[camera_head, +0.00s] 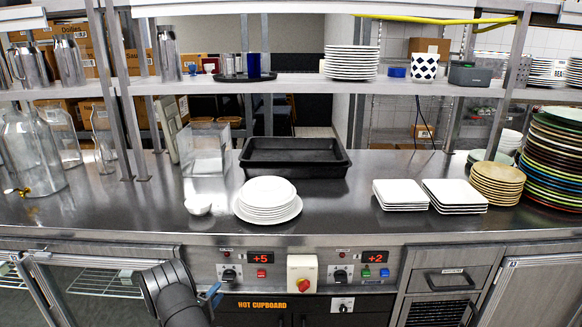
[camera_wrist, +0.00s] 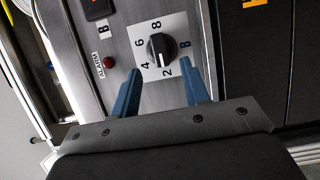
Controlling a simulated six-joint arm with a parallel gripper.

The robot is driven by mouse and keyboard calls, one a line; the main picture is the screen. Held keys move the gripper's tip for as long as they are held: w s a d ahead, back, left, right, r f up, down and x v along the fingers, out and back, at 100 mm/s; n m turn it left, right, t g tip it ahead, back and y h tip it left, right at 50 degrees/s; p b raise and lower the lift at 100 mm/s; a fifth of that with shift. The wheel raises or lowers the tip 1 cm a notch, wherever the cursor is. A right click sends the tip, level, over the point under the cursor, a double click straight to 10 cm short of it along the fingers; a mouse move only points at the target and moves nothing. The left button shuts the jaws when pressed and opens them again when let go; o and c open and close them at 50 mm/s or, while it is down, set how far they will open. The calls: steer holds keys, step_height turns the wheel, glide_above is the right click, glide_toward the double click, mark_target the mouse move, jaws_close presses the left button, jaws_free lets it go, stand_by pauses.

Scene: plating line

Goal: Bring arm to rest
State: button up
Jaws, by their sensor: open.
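My gripper (camera_wrist: 160,67) is open and empty in the wrist view, with its two blue fingers spread apart. A black rotary knob (camera_wrist: 161,46) on a white numbered plate shows just beyond and between the fingertips; I cannot tell how far off it is. In the head view my gripper (camera_head: 213,293) is low, in front of the control panel, left of the hot cupboard label. Only a little blue of the fingers shows there, and my dark arm covers part of the cabinet front.
The steel counter above holds a white plate stack (camera_head: 267,198), a small white bowl (camera_head: 198,205), a black tray (camera_head: 294,157), square plates (camera_head: 401,195) and tan plates (camera_head: 497,184). Glass jars stand at left. The panel (camera_head: 305,270) has knobs, displays and a red switch.

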mark_target(227, 282)
steer(key=x, duration=0.6)
steer(key=shift+w, duration=0.15)
